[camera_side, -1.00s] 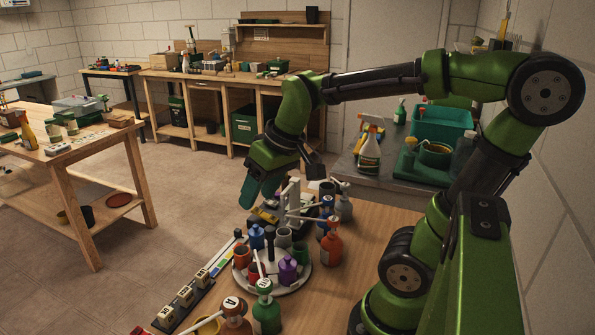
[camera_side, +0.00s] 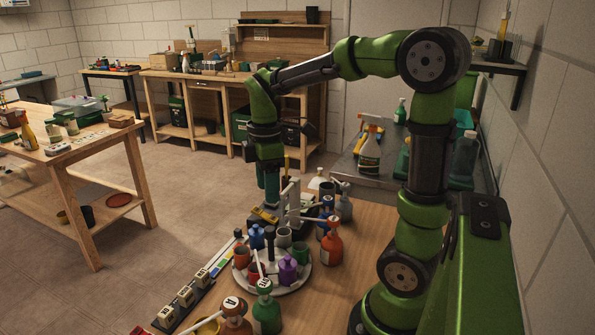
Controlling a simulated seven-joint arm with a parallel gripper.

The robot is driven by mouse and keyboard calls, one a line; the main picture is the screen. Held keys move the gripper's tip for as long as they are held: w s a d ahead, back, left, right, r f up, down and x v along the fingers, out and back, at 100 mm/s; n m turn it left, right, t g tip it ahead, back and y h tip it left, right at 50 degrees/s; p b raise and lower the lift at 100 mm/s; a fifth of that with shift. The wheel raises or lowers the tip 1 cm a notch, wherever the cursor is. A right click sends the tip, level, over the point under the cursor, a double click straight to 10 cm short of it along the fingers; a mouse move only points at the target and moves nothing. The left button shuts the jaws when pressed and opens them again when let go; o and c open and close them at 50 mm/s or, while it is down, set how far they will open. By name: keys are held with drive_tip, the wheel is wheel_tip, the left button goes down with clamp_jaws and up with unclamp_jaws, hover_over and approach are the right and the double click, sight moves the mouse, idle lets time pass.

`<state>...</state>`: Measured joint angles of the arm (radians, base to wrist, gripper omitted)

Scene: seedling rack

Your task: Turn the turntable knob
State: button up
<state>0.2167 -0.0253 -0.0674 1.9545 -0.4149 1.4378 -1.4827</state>
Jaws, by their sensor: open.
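The turntable (camera_side: 290,287) is a round pale disc on the wooden table, carrying several small coloured pots and bottles, among them a purple bottle (camera_side: 288,270) and an orange-red cup (camera_side: 241,257). A dark upright post with a wider top, which looks like the knob (camera_side: 268,236), stands near its middle. My gripper (camera_side: 270,203) points down behind the turntable, beside a white upright rack (camera_side: 291,203). It is apart from the knob. Its fingers are small here and partly hidden by the rack; it is open and I see nothing held in it.
Orange (camera_side: 331,245) and grey (camera_side: 344,206) bottles stand right of the turntable. A dark strip with labelled blocks (camera_side: 186,296) lies left. The table's right part is bare.

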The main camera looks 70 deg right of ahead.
sight(270, 228)
wheel_tip(270, 228, down, 11)
drive_tip(key=shift+f, duration=0.1)
idle(0.3)
clamp_jaws()
